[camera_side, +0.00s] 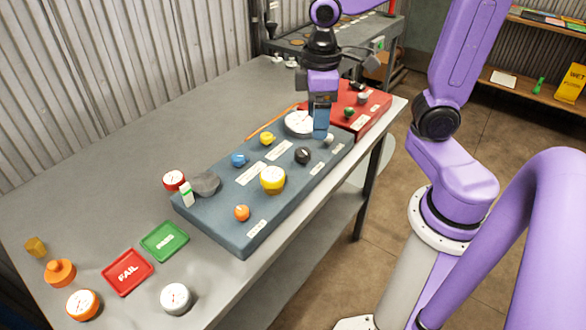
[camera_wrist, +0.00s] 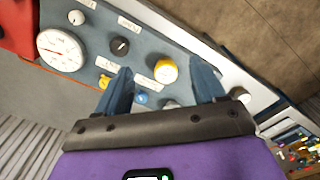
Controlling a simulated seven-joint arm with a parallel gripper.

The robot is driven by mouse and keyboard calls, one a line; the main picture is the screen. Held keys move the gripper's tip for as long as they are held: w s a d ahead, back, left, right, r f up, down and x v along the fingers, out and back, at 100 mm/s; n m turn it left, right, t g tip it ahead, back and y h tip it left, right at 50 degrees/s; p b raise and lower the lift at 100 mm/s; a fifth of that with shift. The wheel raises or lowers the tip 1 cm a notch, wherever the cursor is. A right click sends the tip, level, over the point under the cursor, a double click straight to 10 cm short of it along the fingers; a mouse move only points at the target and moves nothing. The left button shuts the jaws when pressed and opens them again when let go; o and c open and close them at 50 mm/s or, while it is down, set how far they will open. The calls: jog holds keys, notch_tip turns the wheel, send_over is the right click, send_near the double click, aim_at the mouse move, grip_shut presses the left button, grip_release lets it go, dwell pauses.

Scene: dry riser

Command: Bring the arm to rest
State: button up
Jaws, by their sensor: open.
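My gripper (camera_side: 320,134) is over the far end of the blue-grey panel (camera_side: 225,228), beside the large white dial gauge (camera_side: 298,123). In the wrist view, my gripper (camera_wrist: 162,70) shows two blue fingers spread apart with nothing held between them. A yellow knob or gauge (camera_wrist: 165,70) shows beyond the gap, on the panel. The white gauge (camera_wrist: 61,50) is left of the fingers in that view. I cannot tell how high the fingertips are above the panel.
The panel also bears a black knob (camera_side: 302,155), a yellow gauge (camera_side: 272,179) and an orange knob (camera_side: 242,212). A red box (camera_side: 372,107) adjoins its far end. A red FAIL tray (camera_side: 127,272) and a green tray (camera_side: 164,241) lie nearer.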

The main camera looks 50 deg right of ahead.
jog(key=s+a+f+n, duration=0.2)
jog(key=s+f+n, duration=0.1)
jog(key=s, duration=1)
jog(key=shift+s+n, duration=0.15)
jog(key=shift+n, duration=0.55)
